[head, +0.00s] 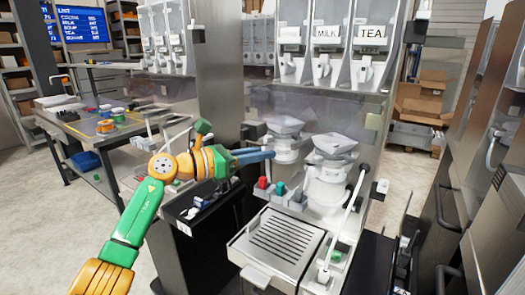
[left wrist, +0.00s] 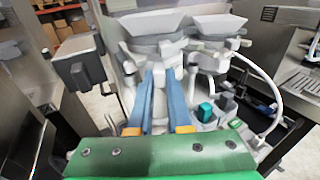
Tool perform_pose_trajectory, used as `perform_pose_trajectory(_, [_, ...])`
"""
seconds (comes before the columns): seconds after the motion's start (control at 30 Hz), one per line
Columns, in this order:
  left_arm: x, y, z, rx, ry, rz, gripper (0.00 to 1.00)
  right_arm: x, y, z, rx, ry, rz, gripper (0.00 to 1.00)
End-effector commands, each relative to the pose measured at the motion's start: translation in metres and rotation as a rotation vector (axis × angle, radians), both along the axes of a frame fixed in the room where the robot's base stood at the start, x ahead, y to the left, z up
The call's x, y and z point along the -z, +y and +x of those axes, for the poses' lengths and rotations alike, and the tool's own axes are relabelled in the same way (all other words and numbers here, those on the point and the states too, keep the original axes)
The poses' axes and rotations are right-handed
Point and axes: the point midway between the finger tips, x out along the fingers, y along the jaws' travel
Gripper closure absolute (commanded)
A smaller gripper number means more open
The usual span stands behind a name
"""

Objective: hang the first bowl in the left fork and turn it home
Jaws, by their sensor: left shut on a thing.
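Two white machine heads with flared square tops stand side by side on the counter: the left one (head: 285,130) and the right one (head: 334,147). My left gripper (head: 270,154) reaches in from the left with its blue fingers at the underside of the left head. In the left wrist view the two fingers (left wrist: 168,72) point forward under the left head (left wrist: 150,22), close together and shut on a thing. That thing is probably the first bowl, but the fingers and white parts mostly hide it. The left fork cannot be told apart from the white parts around it. My right gripper is not in view.
A slotted drip tray (head: 280,243) is in front of the heads. Red and teal blocks (head: 270,186) stand just below my fingers. A white bent wand (head: 357,205) rises at the right. Labelled dispensers (head: 327,50) hang above. A dark box (left wrist: 76,68) is left of my fingers.

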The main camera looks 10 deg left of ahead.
Motion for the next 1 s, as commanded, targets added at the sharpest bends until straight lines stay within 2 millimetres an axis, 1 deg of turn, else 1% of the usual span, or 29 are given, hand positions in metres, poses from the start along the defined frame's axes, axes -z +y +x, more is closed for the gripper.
perform_pose_trajectory(0.27, [0.0,0.0,0.0,0.007,-0.002,0.002,1.0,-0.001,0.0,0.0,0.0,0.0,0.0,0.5])
perform_pose_trajectory(0.6, [-0.001,0.004,0.004,0.077,0.003,0.002,1.0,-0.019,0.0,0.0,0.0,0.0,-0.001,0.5])
perform_pose_trajectory(0.87, [0.001,0.004,0.004,0.09,-0.001,0.003,1.0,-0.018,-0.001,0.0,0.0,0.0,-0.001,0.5])
perform_pose_trajectory(0.9, [0.001,0.004,0.004,0.089,-0.001,0.003,0.81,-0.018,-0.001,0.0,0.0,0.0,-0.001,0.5])
perform_pose_trajectory(0.97, [0.001,0.004,0.004,0.089,-0.002,0.002,0.65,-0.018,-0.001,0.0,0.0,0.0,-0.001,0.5])
perform_pose_trajectory(1.0, [0.001,0.004,0.004,0.089,-0.002,0.002,0.54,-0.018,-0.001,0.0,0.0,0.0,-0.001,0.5])
